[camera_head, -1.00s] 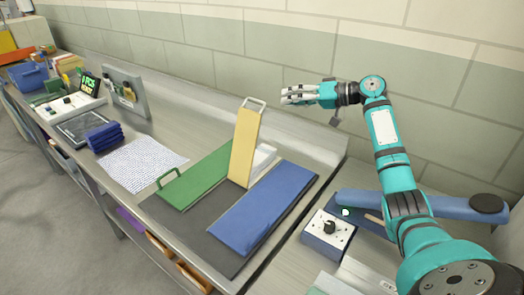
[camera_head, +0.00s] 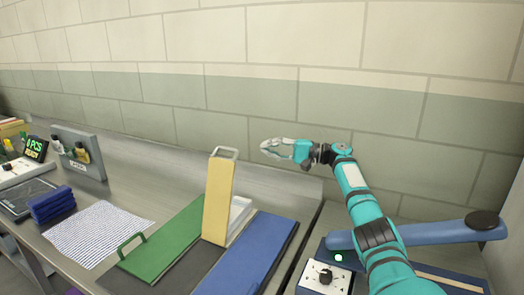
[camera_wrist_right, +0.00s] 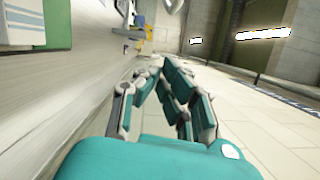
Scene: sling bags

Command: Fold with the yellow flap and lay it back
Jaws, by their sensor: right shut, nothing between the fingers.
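The yellow flap (camera_head: 217,200) stands upright in the head view, with a grey handle (camera_head: 224,153) at its top edge. A green flap (camera_head: 168,243) with a green handle lies flat to its left, and a blue panel (camera_head: 247,258) lies to its right. A white block (camera_head: 240,212) shows partly behind the yellow flap. My right gripper (camera_head: 268,149) is to the right of the yellow flap's top, apart from it, shut and empty. Its fingers also show closed together in the right wrist view (camera_wrist_right: 165,68). My left gripper is not in view.
A striped white cloth (camera_head: 98,232) and a stack of folded blue cloths (camera_head: 52,204) lie to the left on the metal table. A control box with a black knob (camera_head: 325,277) and a blue press arm (camera_head: 425,233) stand at right. A block wall is behind.

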